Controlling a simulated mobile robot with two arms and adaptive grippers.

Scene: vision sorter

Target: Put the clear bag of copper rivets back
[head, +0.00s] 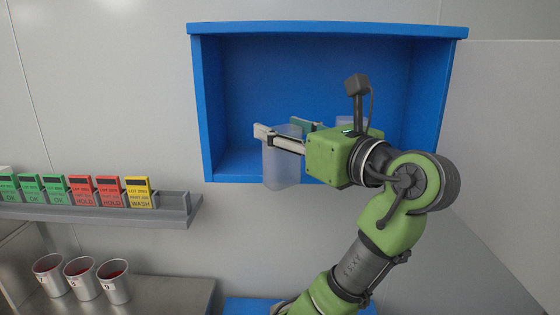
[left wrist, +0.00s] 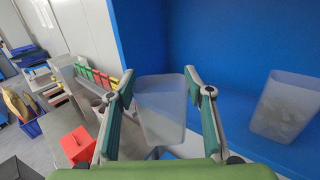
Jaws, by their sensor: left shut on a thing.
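In the left wrist view the bag (left wrist: 160,112) fills the gap between the fingertips (left wrist: 160,80). I cannot make out copper rivets in it.
A grey ledge (head: 150,214) at the left carries green, red and yellow cards. Several metal cups (head: 113,283) stand on a steel bench (head: 180,292) below. A red box (left wrist: 77,145) shows in the left wrist view. The cubby's left part looks empty.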

